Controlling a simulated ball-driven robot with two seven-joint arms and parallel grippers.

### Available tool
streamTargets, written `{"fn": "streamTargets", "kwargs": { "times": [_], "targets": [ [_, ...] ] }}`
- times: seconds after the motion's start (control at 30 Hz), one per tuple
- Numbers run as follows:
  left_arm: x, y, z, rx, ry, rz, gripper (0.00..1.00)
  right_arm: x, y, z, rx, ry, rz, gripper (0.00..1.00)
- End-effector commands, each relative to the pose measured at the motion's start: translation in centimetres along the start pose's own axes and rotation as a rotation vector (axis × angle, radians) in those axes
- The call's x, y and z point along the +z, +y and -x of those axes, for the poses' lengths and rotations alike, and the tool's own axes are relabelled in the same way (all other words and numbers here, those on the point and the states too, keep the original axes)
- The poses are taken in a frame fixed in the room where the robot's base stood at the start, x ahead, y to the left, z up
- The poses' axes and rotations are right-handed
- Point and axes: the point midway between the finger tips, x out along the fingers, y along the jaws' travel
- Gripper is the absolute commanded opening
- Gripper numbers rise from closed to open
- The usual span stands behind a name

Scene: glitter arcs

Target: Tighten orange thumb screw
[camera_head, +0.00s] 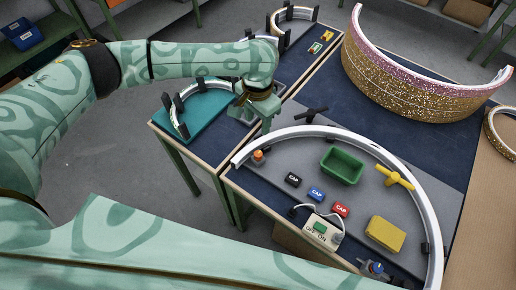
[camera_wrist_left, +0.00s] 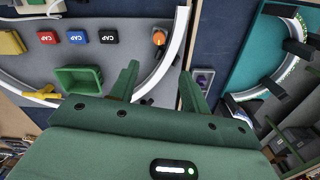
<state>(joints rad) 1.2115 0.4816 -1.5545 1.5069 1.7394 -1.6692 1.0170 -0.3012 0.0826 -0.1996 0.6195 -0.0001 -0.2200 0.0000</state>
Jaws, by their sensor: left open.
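The orange thumb screw (camera_head: 258,156) stands on the grey panel near the left end of the white arc strip (camera_head: 400,165). In the left wrist view the orange thumb screw (camera_wrist_left: 158,38) lies beyond the fingertips, beside the curved strip (camera_wrist_left: 172,50). My left gripper (camera_head: 265,124) is above and behind the screw in the head view, apart from it. In the left wrist view its two green fingers (camera_wrist_left: 160,78) are spread, with nothing held between them. My right gripper is out of view.
A teal board with an arc (camera_head: 205,122) stands left. A large glitter arc (camera_head: 410,85) stands behind.

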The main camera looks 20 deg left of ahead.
Motion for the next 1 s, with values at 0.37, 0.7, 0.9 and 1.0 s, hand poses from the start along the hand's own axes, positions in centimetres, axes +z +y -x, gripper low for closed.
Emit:
{"fn": "streamTargets", "kwargs": {
  "times": [0.37,0.7,0.9,1.0],
  "targets": [
    [0.0,0.2,-9.5,0.004,-0.002,-0.003,0.47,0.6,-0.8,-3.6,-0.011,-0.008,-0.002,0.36],
    [0.0,0.2,-15.0,0.003,0.001,-0.005,0.47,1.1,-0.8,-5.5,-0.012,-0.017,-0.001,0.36],
    [-0.1,0.2,-15.5,0.002,0.003,-0.005,0.47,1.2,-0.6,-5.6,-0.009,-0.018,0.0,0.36],
    [-0.1,0.2,-15.5,0.002,0.003,-0.005,0.47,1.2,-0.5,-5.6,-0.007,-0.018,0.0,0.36]
  ]
}}
